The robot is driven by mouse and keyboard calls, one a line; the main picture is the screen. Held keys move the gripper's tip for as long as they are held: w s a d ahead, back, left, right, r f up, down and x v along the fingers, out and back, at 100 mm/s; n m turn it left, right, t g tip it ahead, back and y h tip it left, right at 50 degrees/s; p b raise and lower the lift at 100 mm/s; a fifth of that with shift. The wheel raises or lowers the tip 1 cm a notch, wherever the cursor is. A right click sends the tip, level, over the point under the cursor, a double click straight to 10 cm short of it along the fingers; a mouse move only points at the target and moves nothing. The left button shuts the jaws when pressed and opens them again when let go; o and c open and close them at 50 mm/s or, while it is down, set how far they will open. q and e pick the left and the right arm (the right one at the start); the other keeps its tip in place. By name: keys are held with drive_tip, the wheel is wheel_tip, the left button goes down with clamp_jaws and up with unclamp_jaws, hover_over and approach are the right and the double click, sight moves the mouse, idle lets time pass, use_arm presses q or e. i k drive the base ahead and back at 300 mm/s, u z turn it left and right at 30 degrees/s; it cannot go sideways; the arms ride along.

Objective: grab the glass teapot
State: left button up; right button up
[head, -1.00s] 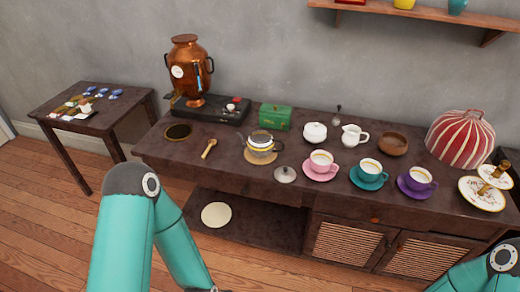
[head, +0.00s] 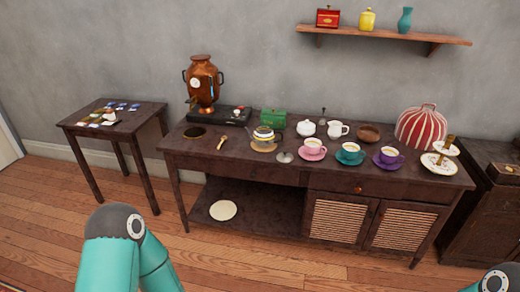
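The glass teapot (head: 263,135) stands upright on a round tan mat (head: 263,147) on the dark sideboard, left of the pink cup. Its spout points left and its handle is on the right. A small silver lid (head: 284,156) lies on the sideboard just to its right. My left arm comes in at the bottom left, well short of the sideboard, and only a bit of my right arm shows at the bottom right corner. Neither gripper is in the picture.
A copper samovar (head: 203,82), a green box (head: 273,118) and a wooden spoon (head: 221,142) are near the teapot. Cups in pink (head: 313,148), teal (head: 349,153) and purple (head: 389,158) stand to its right. Open floor lies before the sideboard.

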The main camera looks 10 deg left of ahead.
sight(263, 136)
drive_tip(key=u, duration=0.3)
drive_tip(key=i, duration=0.3)
drive_tip(key=u, duration=0.85)
drive_tip(key=i, duration=2.05)
drive_tip(key=z, duration=0.75)
